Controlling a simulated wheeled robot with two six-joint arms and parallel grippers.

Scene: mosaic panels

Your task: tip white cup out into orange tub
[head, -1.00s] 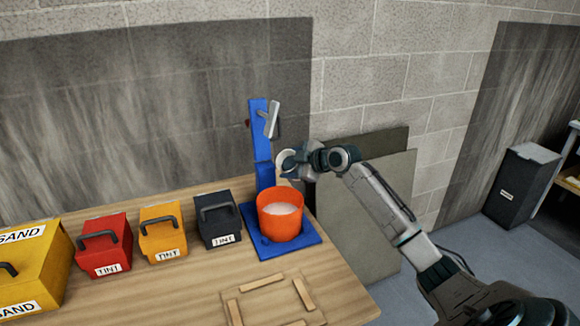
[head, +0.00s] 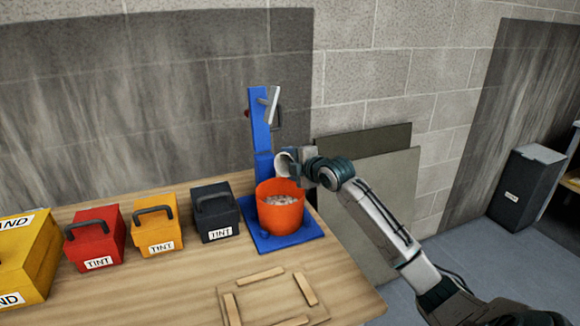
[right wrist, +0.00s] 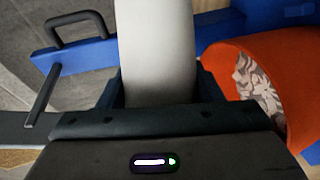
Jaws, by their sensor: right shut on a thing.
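The white cup (head: 283,163) is held by my right gripper (head: 299,166), just above the back right rim of the orange tub (head: 279,217). The cup is tilted, and its mouth and inside are not clear. In the right wrist view the white cup (right wrist: 157,45) stands between the two dark fingers, which are shut on it. The orange tub (right wrist: 285,55) shows at the right there, with pale, speckled bits (right wrist: 257,90) inside. In the head view the bits (head: 282,200) lie in the tub. My left gripper is out of view.
The tub stands on the base of a blue press (head: 262,133) with a grey handle. Black (head: 215,212), yellow (head: 157,224) and red (head: 95,239) tint boxes and a sand box (head: 25,262) stand to the left. A wooden frame (head: 263,276) lies in front.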

